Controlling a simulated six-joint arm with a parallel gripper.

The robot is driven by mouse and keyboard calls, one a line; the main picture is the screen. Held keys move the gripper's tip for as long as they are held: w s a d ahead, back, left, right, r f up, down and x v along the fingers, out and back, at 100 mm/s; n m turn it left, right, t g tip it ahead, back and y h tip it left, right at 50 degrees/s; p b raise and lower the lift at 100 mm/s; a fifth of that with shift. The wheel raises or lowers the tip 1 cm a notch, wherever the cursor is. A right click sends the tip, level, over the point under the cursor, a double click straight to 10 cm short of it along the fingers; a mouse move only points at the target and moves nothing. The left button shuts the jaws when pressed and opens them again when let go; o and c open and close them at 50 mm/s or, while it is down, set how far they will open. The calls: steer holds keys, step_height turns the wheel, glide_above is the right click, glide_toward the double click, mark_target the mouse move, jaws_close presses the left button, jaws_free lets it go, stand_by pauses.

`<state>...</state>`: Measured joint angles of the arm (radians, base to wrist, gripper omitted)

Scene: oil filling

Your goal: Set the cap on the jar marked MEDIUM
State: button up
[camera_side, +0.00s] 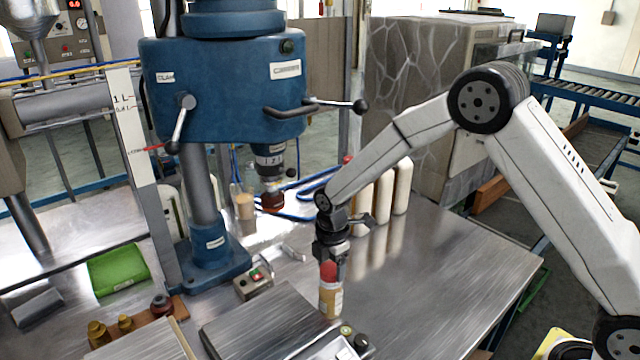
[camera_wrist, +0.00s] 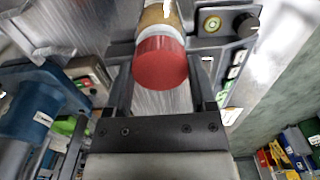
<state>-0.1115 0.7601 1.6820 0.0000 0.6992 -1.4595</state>
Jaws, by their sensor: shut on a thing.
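A red cap (camera_side: 329,271) is between the fingers of my gripper (camera_side: 332,262), which is shut on it. A jar (camera_side: 331,300) with a tan and white label stands on the metal table directly below the cap. In the wrist view the round red cap (camera_wrist: 160,63) lies between the fingers of my gripper (camera_wrist: 160,80), in line with the jar (camera_wrist: 160,14) and over its white upper part. I cannot tell whether the cap rests on the jar or is just above it. The label wording is not readable.
A blue drill press (camera_side: 222,90) stands at left. Several white bottles (camera_side: 384,192) stand behind my gripper. A flat metal device (camera_side: 262,325) with a knob lies close to the jar at front. A small switch box (camera_side: 256,284) is left. The table's right side is clear.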

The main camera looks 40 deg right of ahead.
steer(key=o, duration=1.1)
steer(key=shift+r, duration=0.15)
steer(key=shift+r, duration=2.85)
steer(key=shift+s, duration=0.1)
steer(key=s+d+m+t, duration=0.1)
steer(key=s+m, duration=0.5)
steer(key=s+d+r+m, duration=0.1)
steer(key=s+d+m, duration=0.1)
steer(key=s+m, duration=0.4)
steer(key=s+d+r+m+t, duration=0.1)
steer(key=s+d+m, duration=0.1)
steer(key=s+m, duration=0.4)
steer(key=shift+s+d+r+t, duration=0.1)
steer(key=shift+s+t, duration=0.05)
steer(key=shift+s, duration=0.25)
steer(key=shift+s+d+r+t, duration=0.1)
steer(key=shift+s+t, duration=0.05)
steer(key=shift+s, duration=0.25)
